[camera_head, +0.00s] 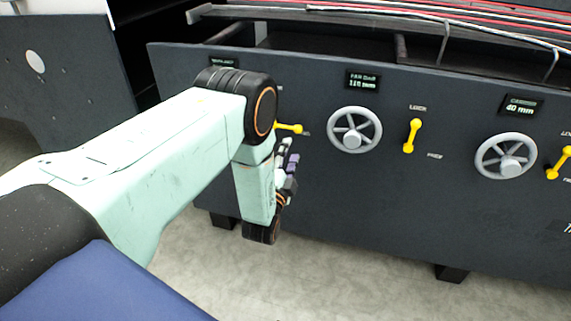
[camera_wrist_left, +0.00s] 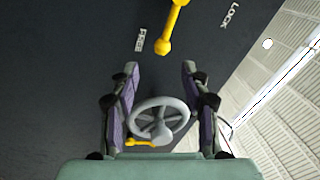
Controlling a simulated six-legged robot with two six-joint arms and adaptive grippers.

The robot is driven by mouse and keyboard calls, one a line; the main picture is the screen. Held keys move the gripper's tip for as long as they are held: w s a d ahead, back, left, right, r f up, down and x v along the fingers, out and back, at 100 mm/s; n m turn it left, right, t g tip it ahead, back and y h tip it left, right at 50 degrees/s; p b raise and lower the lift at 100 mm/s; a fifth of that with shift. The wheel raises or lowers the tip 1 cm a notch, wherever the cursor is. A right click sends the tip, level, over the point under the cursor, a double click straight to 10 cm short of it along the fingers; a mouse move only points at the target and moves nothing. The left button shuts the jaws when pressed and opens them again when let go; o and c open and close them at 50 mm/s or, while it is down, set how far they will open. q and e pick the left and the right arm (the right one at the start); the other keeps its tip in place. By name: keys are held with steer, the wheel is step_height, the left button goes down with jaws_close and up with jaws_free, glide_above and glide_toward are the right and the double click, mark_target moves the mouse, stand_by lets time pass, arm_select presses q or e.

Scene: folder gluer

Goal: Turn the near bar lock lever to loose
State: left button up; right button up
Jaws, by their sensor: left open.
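A yellow lock lever (camera_head: 288,128) on the dark panel shows just right of my left arm. I take it as the near bar lever; the display to its upper left is too small to read surely. It lies about horizontal, its right end beside the FREE label. In the left wrist view this lever (camera_wrist_left: 172,25) is beyond the fingertips, with FREE and LOCK labels on either side. My left gripper (camera_head: 289,160) is open, just below the lever, with nothing held; it also shows in the left wrist view (camera_wrist_left: 161,75). My right gripper is out of view.
The FAR BAR handwheel (camera_head: 355,130) and an upright yellow lever (camera_head: 411,135) are to the right. Farther right are another handwheel (camera_head: 505,157) and a yellow lever (camera_head: 560,162). The panel's left part is hidden behind my arm. Floor below is clear.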

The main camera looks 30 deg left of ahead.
arm_select(q)
steer(key=v, duration=0.3)
steer(key=shift+s+f, duration=0.1)
steer(key=shift+s, duration=0.25)
steer(key=s+d+f+n+g+h, duration=0.2)
steer(key=s+f+n+g, duration=0.45)
steer(key=f, duration=0.55)
steer(key=s+d+f+n+g+h+p, duration=0.15)
steer(key=s+g, duration=0.25)
steer(key=s, duration=0.4)
steer(key=s+d+f+n+g+p, duration=0.1)
steer(key=s+d+f+n+g, duration=0.15)
steer(key=s, duration=0.55)
steer(key=s+d+r+n+g+p, duration=0.1)
steer(key=s+r+g+p, duration=0.1)
steer(key=s, duration=0.6)
steer(key=s+d+r+g+p, duration=0.1)
steer(key=s+r+g+p, duration=0.2)
steer(key=s+r, duration=0.4)
steer(key=shift+s+d+r+n+g+h, duration=0.35)
steer(key=shift+s+g+h, duration=0.1)
steer(key=shift+s+g, duration=0.2)
